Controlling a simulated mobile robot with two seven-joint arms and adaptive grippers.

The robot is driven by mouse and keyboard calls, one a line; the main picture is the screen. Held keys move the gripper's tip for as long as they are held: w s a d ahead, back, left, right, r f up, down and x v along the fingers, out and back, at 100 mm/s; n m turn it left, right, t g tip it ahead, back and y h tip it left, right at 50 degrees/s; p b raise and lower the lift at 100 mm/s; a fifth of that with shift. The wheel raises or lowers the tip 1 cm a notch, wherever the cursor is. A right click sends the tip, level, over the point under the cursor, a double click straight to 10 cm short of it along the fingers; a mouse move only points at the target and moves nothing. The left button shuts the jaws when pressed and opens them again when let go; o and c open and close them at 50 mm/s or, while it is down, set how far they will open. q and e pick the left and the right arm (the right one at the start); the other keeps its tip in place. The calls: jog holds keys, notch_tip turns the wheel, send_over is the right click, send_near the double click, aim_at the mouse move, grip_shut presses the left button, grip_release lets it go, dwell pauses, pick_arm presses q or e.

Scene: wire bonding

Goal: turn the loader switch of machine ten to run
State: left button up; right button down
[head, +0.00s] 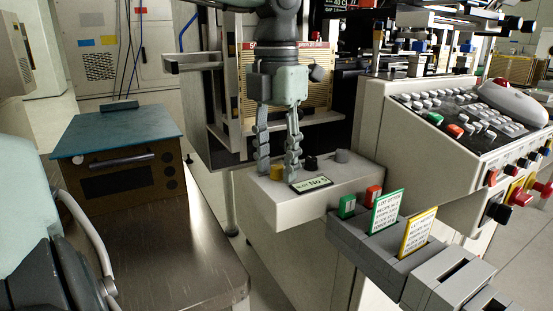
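My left gripper (278,174) comes down from the top, fingers pointing down and spread apart. Its tips are at the left part of a cream control box (262,205) on the machine's front. A yellow-brass knob (277,172) shows between the fingertips; I cannot tell whether they touch it. A black knob (310,163) and a grey knob (342,156) stand to its right on the box top. A small label plate (312,184) lies in front, reading "No" with a number too small to read. Which knob is the loader switch I cannot tell. My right gripper is not in view.
Right of the box is a grey slotted rack (365,245) with green-edged (386,212) and yellow-edged (417,233) cards. A sloped keyboard console (400,125) stands behind it. A brown box with a blue lid (118,130) sits on a steel table (190,265) at left.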

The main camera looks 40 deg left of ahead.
aim_at(276, 167)
pick_arm(q)
notch_tip(276, 167, up, 12)
dwell(0.5)
jog(key=shift+s+d, duration=0.1)
dwell(0.4)
